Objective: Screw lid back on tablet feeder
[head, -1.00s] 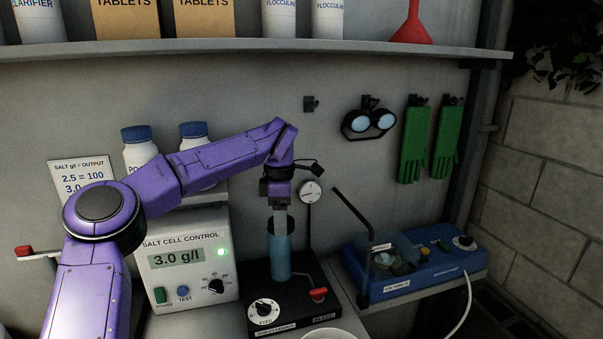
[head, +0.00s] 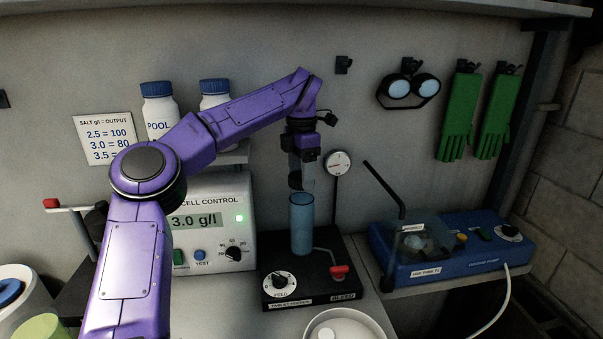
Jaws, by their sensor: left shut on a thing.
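The tablet feeder has a clear blue upright tube (head: 302,226) on a black base (head: 330,282) with a feed dial and a red-handled bleed valve. My left gripper (head: 301,178) hangs over the tube's top, pointing down. My right gripper is not in view.
A white bowl (head: 348,325) stands in front of the feeder. The salt cell control box (head: 222,228) is close on the left, and a blue dosing pump (head: 450,245) on the right. A pressure gauge (head: 338,163) rises just behind the tube.

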